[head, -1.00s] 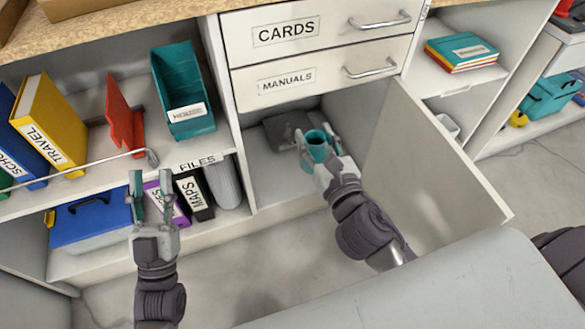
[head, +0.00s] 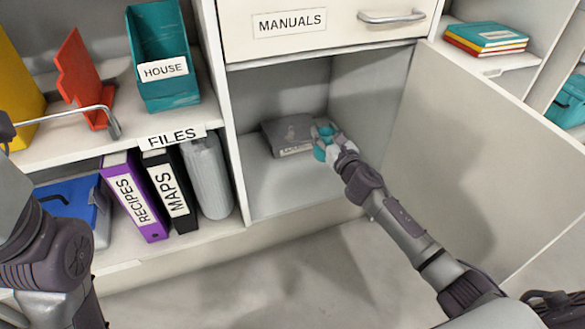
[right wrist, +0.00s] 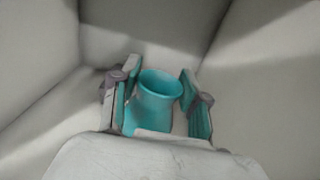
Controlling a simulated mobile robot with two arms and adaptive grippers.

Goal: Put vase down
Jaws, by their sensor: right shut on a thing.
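The teal vase (right wrist: 157,103) is upright between the fingers of my right gripper (right wrist: 160,105) in the right wrist view. In the head view my right gripper (head: 327,141) is shut on the vase (head: 320,152), inside the open lower cabinet (head: 275,197) under the drawers. The vase is partly hidden by the gripper there. It is low in the cabinet, and I cannot tell whether its base touches the cabinet floor. Part of my left arm shows at the left edge of the head view, but its gripper is out of the picture.
A dark grey object (head: 288,134) lies at the back of the cabinet, close to the vase. The open door (head: 480,150) stands to the right of my right arm. The cabinet floor is clear at front left. Binders labelled RECIPES (head: 135,197) and MAPS (head: 170,190) stand left of the cabinet.

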